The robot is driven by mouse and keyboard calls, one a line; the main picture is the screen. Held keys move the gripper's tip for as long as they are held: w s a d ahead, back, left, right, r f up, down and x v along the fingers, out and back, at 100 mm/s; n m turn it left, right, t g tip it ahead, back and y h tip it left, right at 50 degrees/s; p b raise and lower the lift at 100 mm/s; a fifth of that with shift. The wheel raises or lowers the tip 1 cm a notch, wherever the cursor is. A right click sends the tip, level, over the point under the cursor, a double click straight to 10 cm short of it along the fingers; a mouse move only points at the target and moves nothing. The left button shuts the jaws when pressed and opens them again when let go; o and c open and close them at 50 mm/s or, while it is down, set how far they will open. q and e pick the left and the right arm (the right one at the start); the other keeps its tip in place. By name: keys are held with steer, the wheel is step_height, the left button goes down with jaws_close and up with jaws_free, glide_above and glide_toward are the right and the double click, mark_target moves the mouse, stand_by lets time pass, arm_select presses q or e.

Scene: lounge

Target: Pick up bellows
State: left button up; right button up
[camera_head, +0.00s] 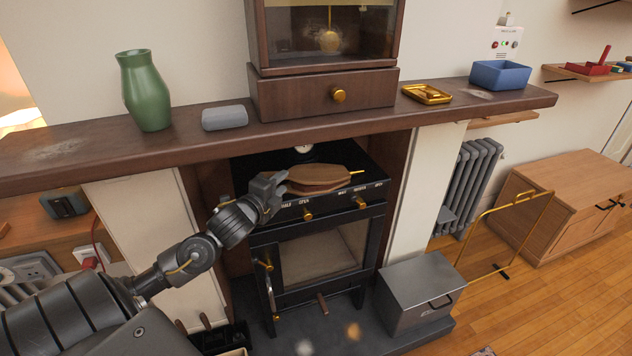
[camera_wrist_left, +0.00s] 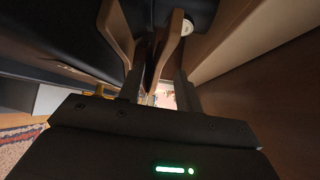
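The bellows (camera_head: 318,178) is a flat brown leaf-shaped thing with a gold nozzle. It lies on top of the black stove (camera_head: 322,262), nozzle to the right. My left gripper (camera_head: 277,190) is at the left, handle end of the bellows, with its fingers apart. In the left wrist view the fingers (camera_wrist_left: 156,80) are apart, with brown wooden-looking shapes near their tips. I cannot tell whether they touch the bellows. The gripper hides the bellows' left end. My right gripper is not in view.
The mantel (camera_head: 180,150) overhangs the stove and bears a green vase (camera_head: 145,92), a grey block (camera_head: 225,118), a clock case (camera_head: 325,95), a gold tray (camera_head: 427,94) and a blue bin (camera_head: 500,75). A grey box (camera_head: 418,290) stands on the hearth.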

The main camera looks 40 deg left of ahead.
mark_target(293, 187)
arm_select(q)
steer(key=shift+x, duration=1.45)
jaws_close()
